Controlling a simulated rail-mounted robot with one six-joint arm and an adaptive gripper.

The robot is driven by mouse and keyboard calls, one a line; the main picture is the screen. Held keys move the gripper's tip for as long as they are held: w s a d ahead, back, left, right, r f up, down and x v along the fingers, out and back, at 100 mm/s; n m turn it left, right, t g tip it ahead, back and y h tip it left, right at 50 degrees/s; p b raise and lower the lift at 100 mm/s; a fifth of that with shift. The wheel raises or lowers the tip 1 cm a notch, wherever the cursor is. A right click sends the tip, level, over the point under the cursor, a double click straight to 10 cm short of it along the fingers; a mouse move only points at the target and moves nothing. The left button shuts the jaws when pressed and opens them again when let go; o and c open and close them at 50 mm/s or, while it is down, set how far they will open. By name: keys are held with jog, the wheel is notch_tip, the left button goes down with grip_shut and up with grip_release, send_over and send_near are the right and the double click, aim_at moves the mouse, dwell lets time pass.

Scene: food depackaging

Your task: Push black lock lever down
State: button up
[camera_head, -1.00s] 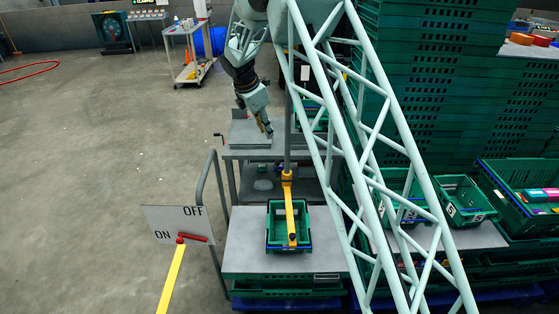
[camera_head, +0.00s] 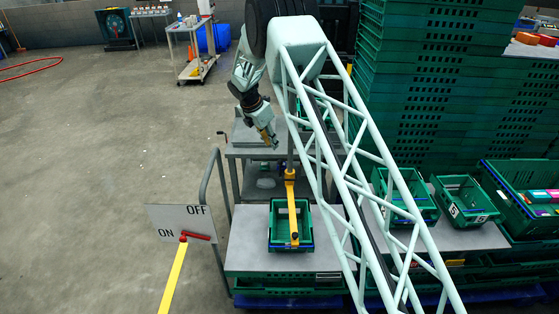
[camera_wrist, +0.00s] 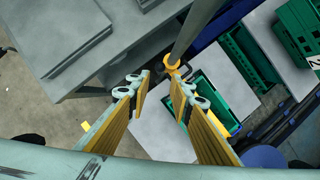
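A small dark lever (camera_head: 221,133) sticks out at the left edge of the grey machine (camera_head: 248,152) in the head view; I take it for the black lock lever, but it is too small to tell its exact pose. My gripper (camera_head: 273,143) hangs over the right part of the machine top, apart from the lever and to its right. In the wrist view my gripper (camera_wrist: 157,80) has its two yellow-padded fingers spread, with nothing between them. The grey plate of the machine (camera_wrist: 85,35) is at upper left there. I cannot make out the lever surely in the wrist view.
A vertical post with a yellow arm (camera_head: 291,205) stands close right of my gripper, above a green crate (camera_head: 275,245) on a grey table (camera_head: 245,255). An ON/OFF sign (camera_head: 165,218) with a red lever (camera_head: 197,236) stands at left. Green crates (camera_head: 440,100) are stacked at right. The left floor is mostly clear.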

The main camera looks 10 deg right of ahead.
aim_at(279, 161)
jog(key=shift+x, duration=6.9)
jog(key=shift+w+d, duration=0.1)
grip_shut()
